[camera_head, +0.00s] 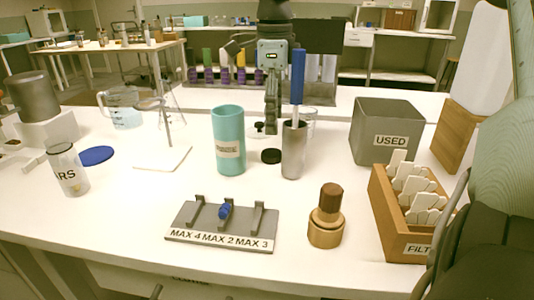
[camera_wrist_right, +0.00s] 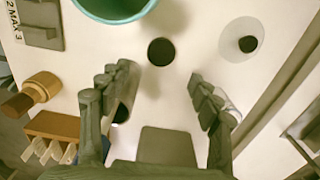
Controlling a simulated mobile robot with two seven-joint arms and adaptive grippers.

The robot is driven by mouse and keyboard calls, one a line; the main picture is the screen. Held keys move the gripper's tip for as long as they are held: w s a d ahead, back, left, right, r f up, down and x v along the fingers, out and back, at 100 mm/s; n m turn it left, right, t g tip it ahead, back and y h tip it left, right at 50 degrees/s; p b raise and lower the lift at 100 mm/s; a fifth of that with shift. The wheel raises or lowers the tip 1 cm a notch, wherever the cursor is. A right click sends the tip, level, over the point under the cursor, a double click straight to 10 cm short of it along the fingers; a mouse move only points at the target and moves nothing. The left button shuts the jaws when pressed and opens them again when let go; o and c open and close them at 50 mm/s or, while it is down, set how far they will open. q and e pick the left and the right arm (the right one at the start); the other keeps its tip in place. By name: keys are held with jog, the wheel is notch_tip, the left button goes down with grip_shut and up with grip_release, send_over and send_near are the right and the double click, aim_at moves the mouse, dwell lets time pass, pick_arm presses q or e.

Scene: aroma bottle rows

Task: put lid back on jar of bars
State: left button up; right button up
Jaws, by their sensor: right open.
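A small clear jar (camera_head: 68,170) with a label ending in "RS" stands at the left of the table in the head view, with no lid on its top. A flat blue round lid (camera_head: 97,155) lies on the table just behind and right of it. My right gripper (camera_head: 271,128) points down over the middle of the table, far to the right of both. In the right wrist view its fingers (camera_wrist_right: 160,75) are apart with nothing held between them. Jar and lid are outside the wrist view. My left gripper does not show.
A teal cup (camera_head: 229,145), a black disc (camera_head: 271,156) and a metal cylinder with a blue rod (camera_head: 293,150) stand near my right gripper. In front are a labelled rack (camera_head: 190,222) and a wood-topped bottle (camera_head: 326,228). A grey USED bin (camera_head: 370,115) stands right.

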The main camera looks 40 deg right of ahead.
aim_at(273, 153)
jog(key=shift+w+f, duration=0.1)
jog(key=shift+f, duration=1.2)
notch_tip(273, 153, down, 5)
jog(key=shift+f, duration=0.15)
jog(key=c, duration=0.8)
